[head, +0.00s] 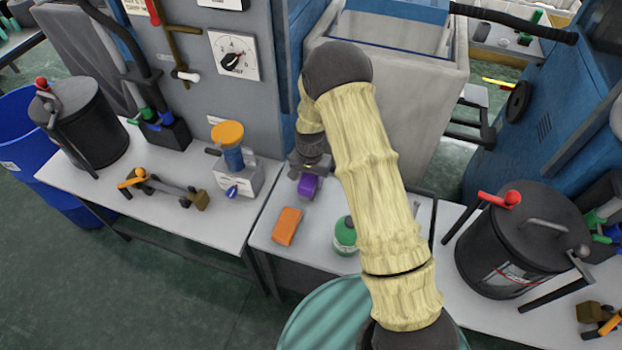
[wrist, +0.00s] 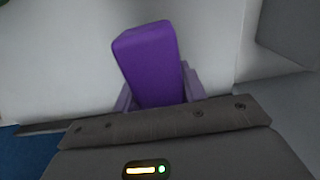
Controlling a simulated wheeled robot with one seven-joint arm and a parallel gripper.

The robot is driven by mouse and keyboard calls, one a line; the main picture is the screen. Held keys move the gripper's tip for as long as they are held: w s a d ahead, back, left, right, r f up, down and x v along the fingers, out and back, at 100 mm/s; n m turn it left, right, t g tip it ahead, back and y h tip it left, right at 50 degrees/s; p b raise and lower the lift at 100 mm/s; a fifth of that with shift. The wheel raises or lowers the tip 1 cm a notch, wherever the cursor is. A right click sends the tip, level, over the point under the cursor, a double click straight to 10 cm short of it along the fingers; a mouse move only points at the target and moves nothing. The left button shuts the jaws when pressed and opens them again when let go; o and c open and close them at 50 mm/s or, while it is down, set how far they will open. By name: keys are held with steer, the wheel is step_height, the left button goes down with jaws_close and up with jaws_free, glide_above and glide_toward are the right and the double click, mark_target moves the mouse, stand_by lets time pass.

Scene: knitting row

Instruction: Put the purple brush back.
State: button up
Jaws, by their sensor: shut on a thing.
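The purple brush (head: 308,186) is in my gripper (head: 306,176), over the white middle table in the head view. In the wrist view the brush (wrist: 148,62) is a purple block sticking out from between the fingers of my gripper (wrist: 158,95). The fingers are shut on it. I cannot tell whether the brush touches the table. My forearm hides part of the table and the machine behind it.
An orange block (head: 287,226) and a green round container (head: 345,234) are on the middle table (head: 268,240). A box with a blue and orange knob (head: 232,160) stands on the left table. A black bin (head: 522,240) stands at the right.

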steer(key=shift+a+f, duration=0.1)
steer(key=shift+f, duration=0.15)
steer(key=shift+s, duration=0.1)
steer(key=o, duration=0.5)
steer(key=shift+d+f, duration=0.15)
steer(key=shift+d, duration=0.05)
steer(key=shift+c, duration=0.2)
steer(key=o, duration=0.4)
steer(key=shift+a, duration=0.1)
step_height(320, 180, up, 12)
steer(key=shift+r+b, duration=0.2)
steer(key=shift+b, duration=0.15)
